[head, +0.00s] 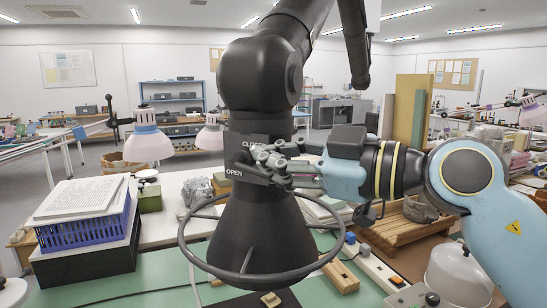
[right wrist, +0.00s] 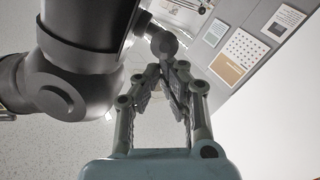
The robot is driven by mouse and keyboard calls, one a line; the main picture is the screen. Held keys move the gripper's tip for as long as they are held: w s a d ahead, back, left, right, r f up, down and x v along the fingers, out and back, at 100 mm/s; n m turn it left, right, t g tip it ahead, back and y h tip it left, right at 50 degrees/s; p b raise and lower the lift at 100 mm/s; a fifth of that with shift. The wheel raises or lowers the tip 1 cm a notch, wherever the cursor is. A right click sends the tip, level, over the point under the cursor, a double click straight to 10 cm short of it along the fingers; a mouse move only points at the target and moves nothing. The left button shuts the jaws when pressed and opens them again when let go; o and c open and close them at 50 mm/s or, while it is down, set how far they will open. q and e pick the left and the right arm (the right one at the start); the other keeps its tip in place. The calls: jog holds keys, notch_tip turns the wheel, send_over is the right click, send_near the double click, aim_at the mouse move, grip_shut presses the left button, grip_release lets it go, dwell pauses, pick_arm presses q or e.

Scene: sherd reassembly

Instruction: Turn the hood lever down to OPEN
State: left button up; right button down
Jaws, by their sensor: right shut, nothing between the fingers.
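The black fume hood (head: 255,235) hangs in the middle of the head view on a jointed black duct. Its collar carries a label plate with CLOSE (head: 252,141) above and OPEN (head: 234,173) lower left. My right gripper (head: 264,158) comes in from the right, its fingers in front of the plate and partly covering it. In the right wrist view its fingers (right wrist: 171,68) are closed together with nothing between them. A round grey knob (right wrist: 163,43), apparently the lever's end, is just beyond the fingertips; contact is unclear. The lever's exact angle is hard to tell. My left gripper is out of view.
A wire ring (head: 186,262) surrounds the hood's lower rim. Papers on a blue basket (head: 85,228) stand at left. A wooden pallet (head: 398,240) and a whitish rounded vessel (head: 458,272) are at right. The green mat (head: 160,283) has free room front left.

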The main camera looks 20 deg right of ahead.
jog(key=shift+d+f, duration=0.1)
jog(key=shift+f+t+b, duration=0.25)
jog(key=shift+t+b, duration=0.05)
jog(key=shift+b, duration=0.25)
jog(key=shift+s+f+y+b, duration=0.1)
jog(key=shift+f+y+b, duration=0.1)
jog(key=shift+y+b, duration=0.15)
notch_tip(320, 180, down, 4)
jog(key=t+y+b, duration=0.2)
jog(key=b, duration=0.1)
jog(key=shift+r+m+t, duration=0.15)
jog(key=shift+m+t, duration=0.25)
dwell(0.5)
